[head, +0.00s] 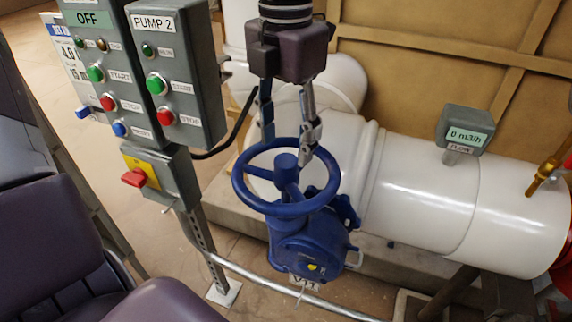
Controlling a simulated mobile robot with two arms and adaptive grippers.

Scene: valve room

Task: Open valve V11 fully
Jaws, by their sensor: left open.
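Valve V11 has a blue handwheel (287,205) above a blue gearbox body (308,245) with a small yellow mark on its face. Its V11 tag (303,283) hangs below the body, partly cut by a pale rail. My left gripper (288,150) points down over the far side of the handwheel, its two fingers apart. The finger ends reach the far rim, one on the left and one on the right; whether they touch it I cannot tell. My right gripper is not in view.
A PUMP 2 control box (175,75) and a red-knobbed switch box (160,178) stand close left of the wheel. A white pipe (430,195) with a flow display (465,128) reading 0 m3/h runs right. A pale rail (270,279) crosses below the valve.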

